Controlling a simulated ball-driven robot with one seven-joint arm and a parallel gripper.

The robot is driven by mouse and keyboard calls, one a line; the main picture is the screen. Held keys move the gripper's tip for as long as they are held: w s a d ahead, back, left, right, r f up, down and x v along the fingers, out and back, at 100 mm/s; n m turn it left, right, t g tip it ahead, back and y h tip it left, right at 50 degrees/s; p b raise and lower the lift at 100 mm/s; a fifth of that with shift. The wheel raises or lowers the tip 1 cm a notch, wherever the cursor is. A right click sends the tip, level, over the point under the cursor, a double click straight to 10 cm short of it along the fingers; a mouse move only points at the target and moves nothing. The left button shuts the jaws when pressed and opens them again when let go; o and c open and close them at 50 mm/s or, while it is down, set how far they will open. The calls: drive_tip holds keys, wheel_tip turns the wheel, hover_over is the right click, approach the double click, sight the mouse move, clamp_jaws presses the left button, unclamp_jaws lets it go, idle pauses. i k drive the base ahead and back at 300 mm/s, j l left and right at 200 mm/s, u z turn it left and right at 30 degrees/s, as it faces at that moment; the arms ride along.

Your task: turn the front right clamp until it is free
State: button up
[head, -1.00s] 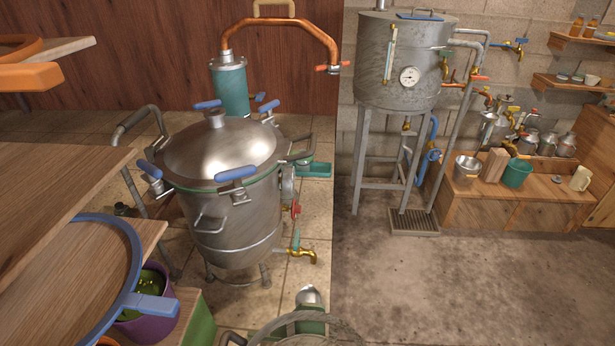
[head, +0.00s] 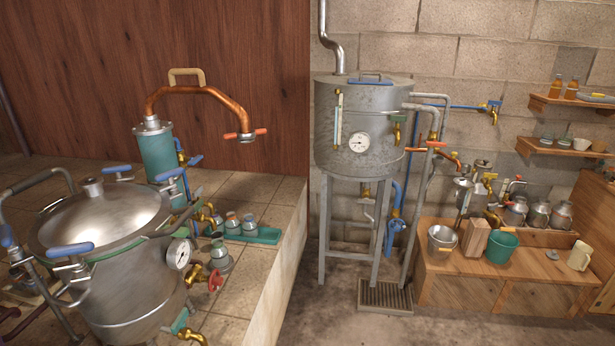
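A steel still pot (head: 135,280) with a domed lid (head: 100,222) stands at the lower left, its lower part cut off by the frame. Blue-handled clamps sit around its rim: one at the front (head: 68,250), one at the back (head: 116,169), one at the right (head: 172,174), and one at the left edge (head: 7,237). I cannot tell for sure which is the front right clamp. The front one looks seated on the rim, its blue bar lying roughly level. My gripper is not in view.
A teal condenser (head: 157,153) with a copper pipe (head: 195,92) stands behind the pot. A dial gauge (head: 179,254) and red-handled valve (head: 213,279) stick out on its right. The tiled platform ends at a pale edge (head: 265,285). Concrete floor and a tank on legs (head: 362,125) lie beyond.

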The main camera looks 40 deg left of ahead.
sight(172, 187)
drive_tip(key=l+z, duration=0.1)
drive_tip(key=z, duration=1.9)
drive_tip(key=i+u, duration=0.4)
drive_tip(key=i+l+u, duration=0.35)
drive_tip(key=i, duration=0.2)
drive_tip(key=i+j+u, duration=0.25)
drive_tip(key=u, duration=0.2)
drive_tip(key=i+j+u, duration=0.1)
drive_tip(key=i+u, duration=0.55)
drive_tip(key=u, duration=0.2)
drive_tip(key=i+u, duration=0.3)
drive_tip(key=u, duration=0.15)
drive_tip(key=i+j, duration=0.1)
drive_tip(key=i, duration=0.8)
drive_tip(key=i+j, duration=0.1)
drive_tip(key=i, duration=0.8)
drive_tip(key=i+l+u, duration=0.1)
drive_tip(key=i, duration=0.3)
drive_tip(key=i+l+u, duration=0.1)
drive_tip(key=i, duration=0.35)
drive_tip(key=i+l, duration=0.2)
drive_tip(key=i, duration=0.2)
drive_tip(key=u, duration=2.15)
